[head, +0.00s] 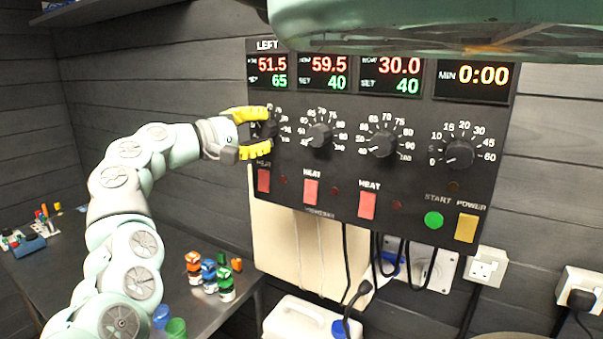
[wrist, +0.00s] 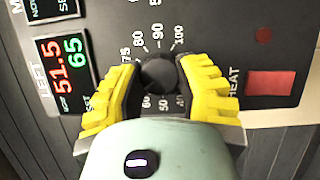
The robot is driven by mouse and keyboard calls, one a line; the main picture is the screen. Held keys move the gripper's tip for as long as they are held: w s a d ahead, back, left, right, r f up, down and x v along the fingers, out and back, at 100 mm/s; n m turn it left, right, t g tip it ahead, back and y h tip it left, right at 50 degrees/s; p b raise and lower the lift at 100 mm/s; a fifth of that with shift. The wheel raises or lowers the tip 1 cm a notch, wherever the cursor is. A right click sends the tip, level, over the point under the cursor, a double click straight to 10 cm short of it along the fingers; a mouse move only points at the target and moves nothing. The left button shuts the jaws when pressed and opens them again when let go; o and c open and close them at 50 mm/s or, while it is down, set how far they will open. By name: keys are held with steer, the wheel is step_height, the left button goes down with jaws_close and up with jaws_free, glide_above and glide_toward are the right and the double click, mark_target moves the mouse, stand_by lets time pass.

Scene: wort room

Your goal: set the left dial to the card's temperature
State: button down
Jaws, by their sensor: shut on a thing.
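The left dial (wrist: 160,75) is a black knob on the dark control panel, under the LEFT display (head: 269,72). That display reads 51.5 in red and SET 65 in green, and it also shows in the wrist view (wrist: 66,65). My gripper (head: 258,134) has yellow fingers and is shut on the left dial. In the wrist view the fingers (wrist: 160,85) stand on either side of the knob. The fingers hide part of the dial's scale, and I cannot make out its pointer. No temperature card can be made out in either view.
The middle dial (head: 319,136) and right dial (head: 383,144) sit close by; both their displays show SET 40. A timer dial (head: 459,155) is further right. Red heat switches (head: 311,191) lie below the dials.

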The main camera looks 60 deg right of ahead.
steer(key=m+b, duration=0.1)
steer(key=m, duration=0.1)
steer(key=m+y+b, duration=0.1)
steer(key=b, duration=0.1)
steer(key=shift+f+m+t+y, duration=0.2)
steer(key=shift+m+t+y, duration=0.1)
steer(key=shift+m+t, duration=0.1)
steer(key=shift+r+m+b, duration=0.15)
steer(key=shift+m+b, duration=0.45)
steer(key=shift+m, duration=0.2)
steer(key=shift+t+y, duration=0.3)
steer(key=shift+t, duration=0.1)
steer(key=c, duration=0.5)
jaws_free()
steer(key=shift+r, duration=0.1)
steer(key=shift+c, duration=0.2)
steer(key=v, duration=1.2)
steer(key=shift+w, duration=0.1)
